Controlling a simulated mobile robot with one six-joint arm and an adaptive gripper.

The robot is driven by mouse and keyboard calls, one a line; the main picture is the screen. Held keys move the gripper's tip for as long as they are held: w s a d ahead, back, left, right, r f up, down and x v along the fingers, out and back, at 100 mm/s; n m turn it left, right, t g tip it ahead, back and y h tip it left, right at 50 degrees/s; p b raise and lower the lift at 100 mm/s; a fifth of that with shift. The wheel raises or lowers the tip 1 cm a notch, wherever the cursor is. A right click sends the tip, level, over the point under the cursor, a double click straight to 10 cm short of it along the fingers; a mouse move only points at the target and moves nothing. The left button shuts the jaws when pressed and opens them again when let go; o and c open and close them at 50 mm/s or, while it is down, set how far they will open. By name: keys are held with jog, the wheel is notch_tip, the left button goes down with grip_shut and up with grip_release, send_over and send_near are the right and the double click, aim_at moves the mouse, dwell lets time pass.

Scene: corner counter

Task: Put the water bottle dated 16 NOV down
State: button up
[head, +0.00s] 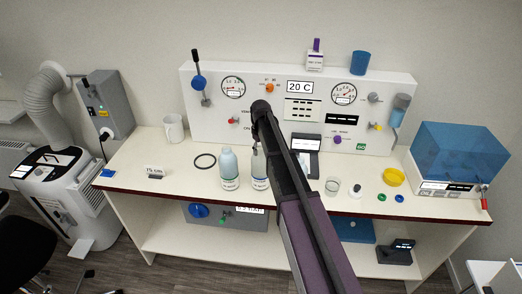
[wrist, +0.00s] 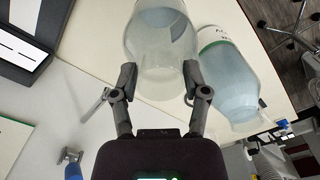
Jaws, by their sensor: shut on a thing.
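My gripper (wrist: 160,78) is shut on a translucent pale-blue bottle (wrist: 162,30), with one finger on each side of it in the wrist view. In the head view this bottle (head: 260,183) is partly hidden by my arm, near the counter's front edge. It looks upright; I cannot tell whether its base touches the counter. A second, similar bottle (head: 228,165) stands just left of it in the head view and also shows in the wrist view (wrist: 230,75). Both have white labels with green print, too small to read, so I cannot tell which is dated 16 NOV.
The white counter (head: 190,178) has a dark front edge. A black ring (head: 205,161), a 15 label block (head: 155,172) and a mug (head: 173,128) are to the left. A glass beaker (head: 332,186), small caps and a yellow dish (head: 393,177) are to the right. A gauge panel stands behind.

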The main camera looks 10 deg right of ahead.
jog(key=shift+f, duration=0.15)
jog(key=o, duration=1.3)
jog(key=shift+c, duration=0.2)
jog(key=shift+r, duration=0.3)
notch_tip(320, 180, up, 12)
jog(key=p, duration=1.2)
jog(key=shift+f, duration=0.1)
jog(key=s+m, duration=0.5)
jog(key=s, duration=2.4)
jog(key=shift+d, duration=0.15)
